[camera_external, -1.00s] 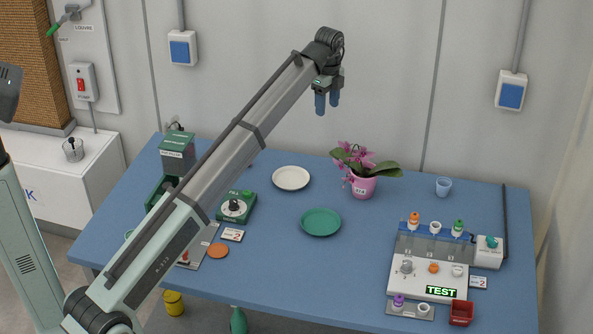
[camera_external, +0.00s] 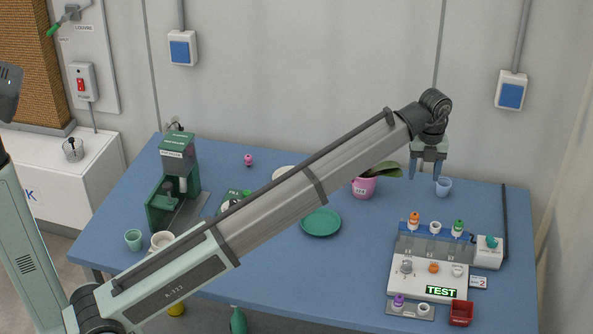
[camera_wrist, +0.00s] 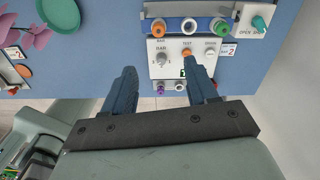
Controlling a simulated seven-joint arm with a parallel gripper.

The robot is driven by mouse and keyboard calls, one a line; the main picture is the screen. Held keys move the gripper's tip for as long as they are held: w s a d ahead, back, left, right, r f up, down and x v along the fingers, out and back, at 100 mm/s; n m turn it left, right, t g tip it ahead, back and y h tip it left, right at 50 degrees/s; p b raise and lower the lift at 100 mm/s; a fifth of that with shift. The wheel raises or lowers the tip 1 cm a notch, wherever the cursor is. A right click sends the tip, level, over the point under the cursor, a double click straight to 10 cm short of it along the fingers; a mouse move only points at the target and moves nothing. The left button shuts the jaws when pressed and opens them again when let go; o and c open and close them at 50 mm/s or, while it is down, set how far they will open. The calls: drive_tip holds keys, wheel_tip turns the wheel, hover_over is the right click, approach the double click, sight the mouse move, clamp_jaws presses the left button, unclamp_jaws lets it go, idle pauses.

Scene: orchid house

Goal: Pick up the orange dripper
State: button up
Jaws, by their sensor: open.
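The orange dripper (camera_external: 414,219) stands in the back row of the test station on the right of the table, left of a white-topped one (camera_external: 436,227) and a green-topped one (camera_external: 458,228). In the wrist view the orange dripper (camera_wrist: 158,27) is near the top middle, seen from above. My gripper (camera_external: 424,177) is open and empty, high above the table behind the station. In the wrist view my gripper (camera_wrist: 160,72) has its fingers apart, and the dripper lies beyond the fingertips, apart from them.
The station's white panel (camera_external: 405,285) has knobs, including an orange one (camera_external: 433,267), and a lit TEST sign. A purple-topped dripper (camera_external: 398,301) and a red bin (camera_external: 461,313) are in front. A blue cup (camera_external: 443,187) and an orchid pot (camera_external: 364,187) stand behind.

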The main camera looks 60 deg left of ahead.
hover_over(415, 214)
drive_tip(key=f, duration=1)
drive_tip(key=shift+s+d, duration=0.1)
drive_tip(key=shift+d, duration=0.2)
drive_tip(key=shift+a+f, duration=0.15)
drive_tip(key=shift+f, duration=1.15)
drive_tip(key=shift+a+f, duration=0.1)
drive_tip(key=shift+f, duration=1.15)
drive_tip(key=shift+c, duration=0.3)
clamp_jaws()
